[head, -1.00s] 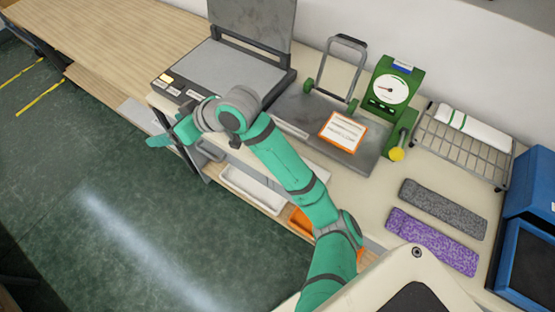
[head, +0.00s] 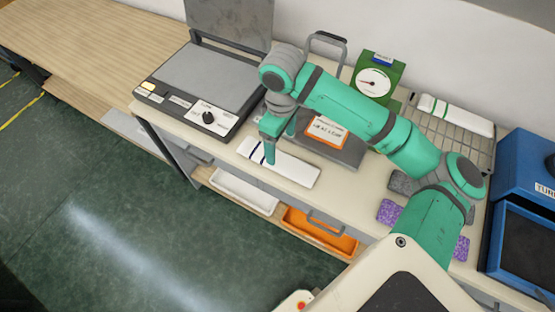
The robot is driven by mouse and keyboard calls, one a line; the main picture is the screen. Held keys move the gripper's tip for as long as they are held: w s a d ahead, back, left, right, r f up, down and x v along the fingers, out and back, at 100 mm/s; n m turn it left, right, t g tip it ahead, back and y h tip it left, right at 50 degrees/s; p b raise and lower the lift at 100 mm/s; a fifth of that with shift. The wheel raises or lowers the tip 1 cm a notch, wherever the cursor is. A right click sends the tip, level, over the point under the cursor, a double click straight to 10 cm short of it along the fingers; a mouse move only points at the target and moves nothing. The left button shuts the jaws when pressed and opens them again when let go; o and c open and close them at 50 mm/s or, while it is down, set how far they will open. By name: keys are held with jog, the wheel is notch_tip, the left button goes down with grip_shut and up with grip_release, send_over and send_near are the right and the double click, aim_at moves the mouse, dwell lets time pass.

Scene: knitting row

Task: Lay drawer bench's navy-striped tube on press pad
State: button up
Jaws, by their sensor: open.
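The navy-striped tube (head: 297,173) is a flat white knitted piece with dark stripes near its left end. It lies on the front part of the drawer bench (head: 340,190), in front of a grey platform. My gripper (head: 280,141) is open over the tube's striped left end, fingers pointing down. One finger covers part of the tube; whether it touches cannot be told. The press pad (head: 205,78) is the flat grey bed of the press at the left, with its lid (head: 230,22) raised and a dial panel in front. The pad is bare.
A wire rack (head: 440,130) holds a green-striped white tube (head: 455,115). Grey and purple pieces lie at right, near a blue machine (head: 525,210). White and orange drawers sit below.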

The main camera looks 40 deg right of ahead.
aim_at(280, 161)
jog(key=shift+s+a+f, duration=0.1)
jog(key=shift+f, duration=4.05)
jog(key=c, duration=1.1)
